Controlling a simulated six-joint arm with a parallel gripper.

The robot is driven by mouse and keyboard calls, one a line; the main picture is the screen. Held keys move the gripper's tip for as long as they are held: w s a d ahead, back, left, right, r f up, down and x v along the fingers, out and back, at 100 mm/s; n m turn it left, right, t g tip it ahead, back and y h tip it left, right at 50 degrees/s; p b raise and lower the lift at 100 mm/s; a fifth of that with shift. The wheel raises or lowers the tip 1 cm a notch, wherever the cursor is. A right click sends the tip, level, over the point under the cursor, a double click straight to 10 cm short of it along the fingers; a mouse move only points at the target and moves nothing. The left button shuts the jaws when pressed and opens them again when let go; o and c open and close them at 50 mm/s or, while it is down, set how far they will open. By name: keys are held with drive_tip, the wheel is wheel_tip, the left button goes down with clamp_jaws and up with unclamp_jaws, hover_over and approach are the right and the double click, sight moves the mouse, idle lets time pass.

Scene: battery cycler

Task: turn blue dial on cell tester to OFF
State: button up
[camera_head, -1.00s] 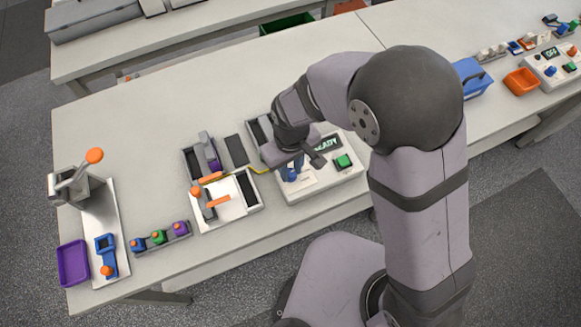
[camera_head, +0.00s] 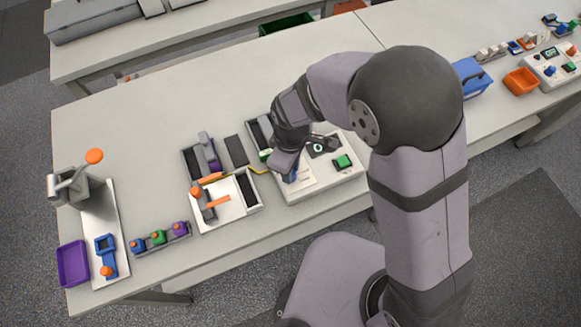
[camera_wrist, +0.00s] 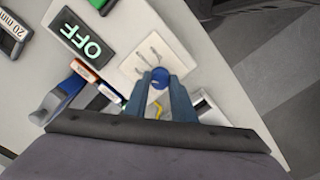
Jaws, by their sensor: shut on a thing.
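The cell tester (camera_head: 320,183) is a white box on the near table, with a dark display and a green button (camera_head: 343,161). Its blue dial (camera_wrist: 160,76) sits on a pale square plate with marks around it. My gripper (camera_wrist: 160,84) is shut on the dial, one blue finger on each side. The display (camera_wrist: 80,38) reads OFF in the wrist view; in the head view my wrist partly covers it. The dial's pointer is hard to make out between the fingers. In the head view my gripper (camera_head: 288,172) hides most of the dial.
Left of the tester is a white fixture (camera_head: 228,222) with orange levers. Further left are a block with several coloured knobs (camera_head: 160,238), a press (camera_head: 82,190) and a purple tray (camera_head: 73,263). A blue box (camera_head: 470,78) and an orange bin (camera_head: 521,81) stand right.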

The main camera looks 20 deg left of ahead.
clamp_jaws()
drive_tip(key=o, duration=1.1)
unclamp_jaws()
drive_tip(key=shift+c, duration=0.2)
drive_tip(key=shift+r, duration=0.1)
drive_tip(key=shift+r+b, duration=1.1)
drive_tip(key=shift+r, duration=2.5)
